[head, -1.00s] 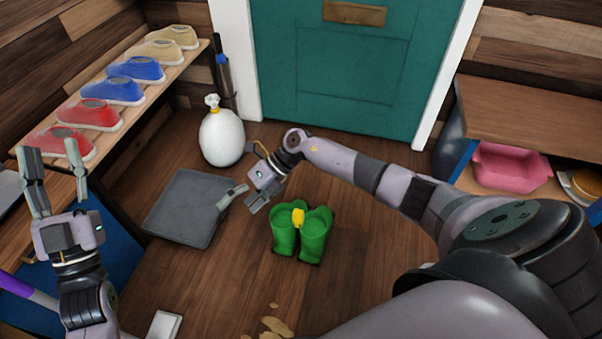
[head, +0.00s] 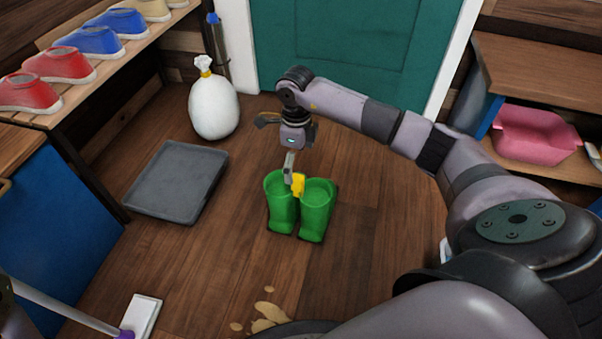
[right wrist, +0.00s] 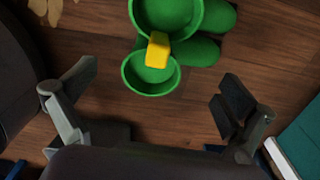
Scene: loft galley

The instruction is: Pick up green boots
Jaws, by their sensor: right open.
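The pair of green boots (head: 316,211) stands upright on the wooden floor, joined at the top by a yellow clip (head: 299,186). In the right wrist view, the open tops of the boots (right wrist: 150,84) and the yellow clip (right wrist: 157,50) show from above. My right gripper (head: 290,168) is over the boots, near the clip. In the right wrist view its fingers (right wrist: 159,76) are spread wide, with the nearer boot's opening between and slightly beyond them, and nothing held. Contact with the boots cannot be told. My left gripper is not in view.
A grey tray (head: 176,182) lies left of the boots, and a white tied sack (head: 214,108) stands behind. A shoe shelf (head: 95,80) is at left, a pink tub (head: 535,135) on the right shelf. Tan flakes (head: 268,315) lie in front. Floor right of the boots is clear.

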